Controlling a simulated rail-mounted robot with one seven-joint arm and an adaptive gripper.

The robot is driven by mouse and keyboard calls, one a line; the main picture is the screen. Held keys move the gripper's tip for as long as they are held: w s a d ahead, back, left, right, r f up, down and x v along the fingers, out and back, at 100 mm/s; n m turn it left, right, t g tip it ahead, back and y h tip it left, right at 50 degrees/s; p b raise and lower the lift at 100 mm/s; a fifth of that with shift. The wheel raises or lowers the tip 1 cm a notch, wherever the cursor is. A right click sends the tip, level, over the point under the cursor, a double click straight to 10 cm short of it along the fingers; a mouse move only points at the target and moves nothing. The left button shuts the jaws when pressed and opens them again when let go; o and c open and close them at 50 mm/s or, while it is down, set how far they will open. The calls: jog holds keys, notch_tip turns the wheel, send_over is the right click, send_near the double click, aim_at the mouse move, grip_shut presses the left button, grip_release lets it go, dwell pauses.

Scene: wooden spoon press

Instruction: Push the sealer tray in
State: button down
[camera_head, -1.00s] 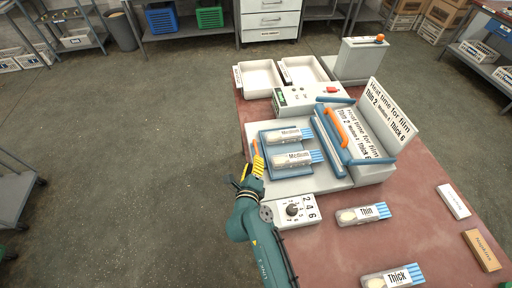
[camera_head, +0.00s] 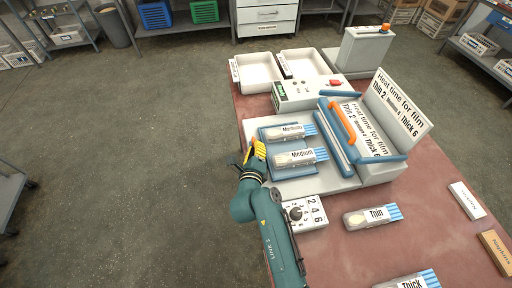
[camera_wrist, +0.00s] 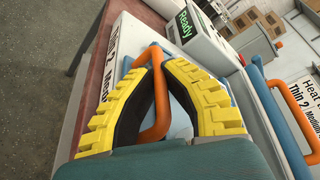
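The sealer tray (camera_head: 283,172) is blue and lies flat on the sealer's white base (camera_head: 335,186). It carries two clear packs labelled Medium (camera_head: 290,132) (camera_head: 298,157) with blue ends pointing right, towards the sealer jaw. An orange handle (camera_wrist: 161,122) stands at the tray's left side. My gripper (camera_head: 257,150) is at that handle. In the wrist view the yellow fingers (camera_wrist: 162,66) close in on both sides of the handle bar, their tips at it. Exact contact is hard to tell. The sealer lid (camera_head: 368,128) is raised, with its own orange handle.
A dial box (camera_head: 305,213) sits close beside my arm. Packs labelled Thin (camera_head: 372,216) and Thick (camera_head: 410,282) lie at the front of the red table (camera_head: 345,255). A control box reading Ready (camera_head: 305,94) and two white bins (camera_head: 258,70) stand behind. Open floor lies left.

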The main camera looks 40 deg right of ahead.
aim_at(278, 138)
jog(key=shift+s+d+r+p, duration=0.15)
jog(key=shift+s+d+p, duration=0.1)
jog(key=shift+p, duration=0.35)
jog(key=s+d+p, duration=0.1)
jog(key=p, duration=0.1)
jog(key=s+d+p, duration=0.1)
jog(key=d+p, duration=0.1)
jog(key=s+d+p, duration=0.1)
jog(key=d+p, duration=0.1)
jog(key=shift+s+d, duration=0.2)
jog(key=shift+d, duration=0.05)
jog(key=shift+s+f, duration=0.1)
jog(key=shift+f, duration=0.2)
jog(key=c, duration=1.5)
grip_release()
jog(key=shift+d, duration=0.1)
jog(key=shift+o, duration=0.5)
jog(key=shift+d, duration=0.2)
jog(key=shift+a+r, duration=0.1)
jog(key=shift+a, duration=0.05)
